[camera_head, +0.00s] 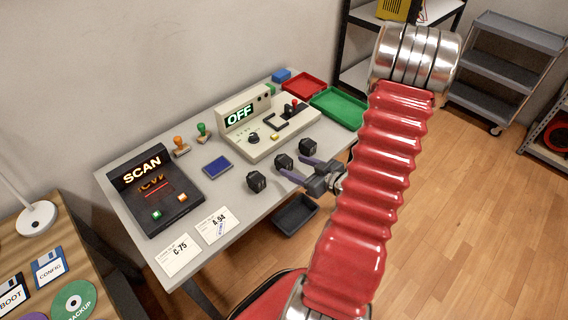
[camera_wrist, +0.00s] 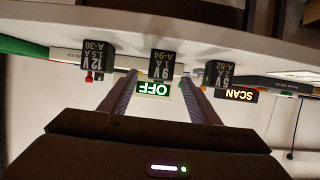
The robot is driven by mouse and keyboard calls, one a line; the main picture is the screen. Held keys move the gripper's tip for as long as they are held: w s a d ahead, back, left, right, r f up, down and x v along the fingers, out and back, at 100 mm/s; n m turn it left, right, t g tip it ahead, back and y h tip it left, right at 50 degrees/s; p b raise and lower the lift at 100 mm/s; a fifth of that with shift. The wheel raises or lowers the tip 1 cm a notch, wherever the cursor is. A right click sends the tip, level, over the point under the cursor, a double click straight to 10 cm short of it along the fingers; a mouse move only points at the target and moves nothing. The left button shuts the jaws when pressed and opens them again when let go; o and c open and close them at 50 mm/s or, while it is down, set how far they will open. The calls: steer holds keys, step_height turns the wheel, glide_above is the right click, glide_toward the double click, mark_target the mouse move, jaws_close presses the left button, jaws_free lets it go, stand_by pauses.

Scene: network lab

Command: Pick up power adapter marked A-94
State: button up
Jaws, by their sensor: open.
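Three black power adapters stand in a row on the grey table. The middle one (camera_head: 284,162) reads A-94 and 9 V in the wrist view (camera_wrist: 162,64), where the picture is upside down.
A beige device reading OFF (camera_head: 265,125) stands behind the adapters. A dark SCAN device (camera_head: 155,190) is at the left, with cards marked C-75 (camera_head: 178,254) and A-94 (camera_head: 216,225) before it. Red (camera_head: 304,86) and green (camera_head: 338,107) trays lie at the back right.

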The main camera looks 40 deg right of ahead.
mark_target(289, 163)
steer(key=shift+x, duration=0.75)
steer(key=shift+w, duration=0.1)
steer(key=shift+x, duration=2.55)
steer(key=shift+r, duration=0.1)
steer(key=c, duration=1.2)
